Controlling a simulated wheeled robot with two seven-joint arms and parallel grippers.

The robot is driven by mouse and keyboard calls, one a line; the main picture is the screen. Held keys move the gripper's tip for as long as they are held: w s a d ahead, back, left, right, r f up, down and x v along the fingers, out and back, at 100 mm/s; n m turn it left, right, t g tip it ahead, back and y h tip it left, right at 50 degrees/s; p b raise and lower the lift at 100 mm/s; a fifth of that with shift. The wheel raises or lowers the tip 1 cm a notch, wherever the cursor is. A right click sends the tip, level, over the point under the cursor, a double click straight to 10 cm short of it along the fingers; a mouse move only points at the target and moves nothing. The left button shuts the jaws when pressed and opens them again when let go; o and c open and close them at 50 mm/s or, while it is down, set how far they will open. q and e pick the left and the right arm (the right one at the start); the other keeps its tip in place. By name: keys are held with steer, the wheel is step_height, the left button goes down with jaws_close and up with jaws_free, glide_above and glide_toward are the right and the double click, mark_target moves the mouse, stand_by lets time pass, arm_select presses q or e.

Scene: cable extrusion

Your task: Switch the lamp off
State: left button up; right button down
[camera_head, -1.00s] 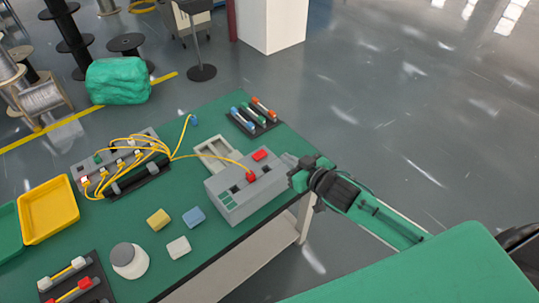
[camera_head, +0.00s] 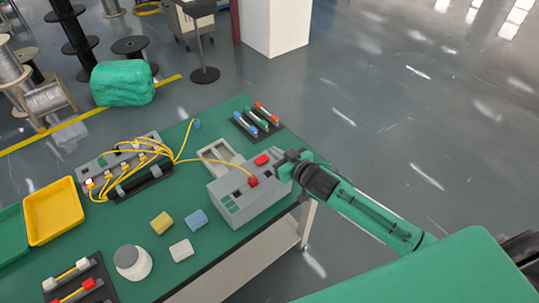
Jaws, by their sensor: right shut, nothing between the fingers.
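A grey box (camera_head: 252,203) stands near the right edge of the green table. It has a red block (camera_head: 262,160) on its top, a red plug (camera_head: 252,181) with a yellow cable, and green buttons on its front left. No separate lamp can be made out, and I cannot tell which part of the box is its switch or light. My right gripper (camera_head: 287,163) is shut and empty, at the box's upper right edge beside the red block. The wrist partly hides that side, so I cannot tell whether it touches. My left gripper is not in view.
A grey strip with yellow cables (camera_head: 132,163) lies left of the box. Small blocks (camera_head: 161,222), a white jar (camera_head: 132,262), a yellow tray (camera_head: 52,212) and a marker rack (camera_head: 257,123) are on the table (camera_head: 212,262). Open floor is on the right.

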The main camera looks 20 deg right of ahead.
mark_target(270, 164)
steer(key=x, duration=0.3)
steer(key=shift+w+r+p, duration=0.15)
steer(key=shift+p, duration=0.15)
step_height(270, 164, down, 3)
steer(key=shift+w+a+r, duration=0.1)
steer(key=shift+f+p, duration=0.35)
steer(key=shift+f, duration=0.5)
steer(key=shift+f, duration=0.3)
steer(key=shift+r, duration=0.1)
